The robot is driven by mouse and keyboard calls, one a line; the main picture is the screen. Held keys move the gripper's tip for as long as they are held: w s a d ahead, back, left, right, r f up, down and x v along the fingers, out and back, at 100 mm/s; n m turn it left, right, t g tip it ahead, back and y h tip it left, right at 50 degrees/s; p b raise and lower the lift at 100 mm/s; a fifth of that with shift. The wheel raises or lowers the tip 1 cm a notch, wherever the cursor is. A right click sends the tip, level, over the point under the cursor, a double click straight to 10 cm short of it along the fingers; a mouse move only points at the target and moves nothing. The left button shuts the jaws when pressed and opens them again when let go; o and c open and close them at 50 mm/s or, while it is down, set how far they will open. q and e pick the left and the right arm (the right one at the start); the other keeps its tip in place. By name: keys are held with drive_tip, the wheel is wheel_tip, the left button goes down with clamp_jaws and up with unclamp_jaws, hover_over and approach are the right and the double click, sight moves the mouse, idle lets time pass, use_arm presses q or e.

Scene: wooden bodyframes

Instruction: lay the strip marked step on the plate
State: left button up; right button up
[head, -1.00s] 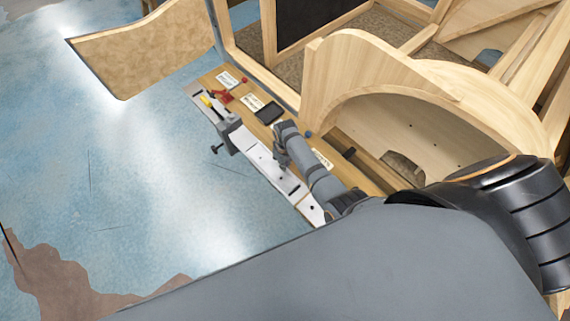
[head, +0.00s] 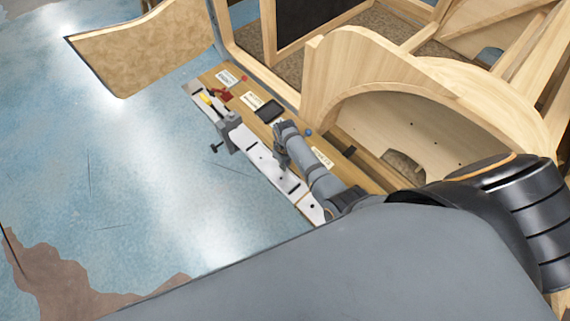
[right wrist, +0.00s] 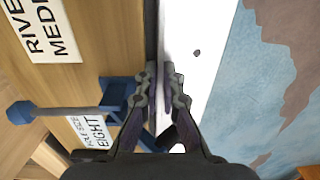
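The plate is a long white strip-like piece with small dark holes (head: 258,155) along the bench's near edge. It also shows in the right wrist view (right wrist: 198,80). I cannot pick out the strip marked step; no such word is readable. My right gripper (head: 281,161) hangs low over the bench beside the plate. In the right wrist view its fingertips (right wrist: 162,78) are close together, with a narrow gap over the plate's inner edge and a dark band. I cannot tell whether something thin is between them. My left gripper is not in view.
The wooden bench holds a clamp (head: 228,134), a red tool (head: 223,94), a dark tablet (head: 270,110) and several cards. A wooden frame (head: 335,75) stands behind. The left floor is clear.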

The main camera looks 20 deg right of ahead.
drive_tip(key=o, duration=0.5)
wheel_tip(320, 180, up, 12)
drive_tip(key=shift+d, duration=0.1)
drive_tip(key=shift+f, duration=0.1)
idle(0.7)
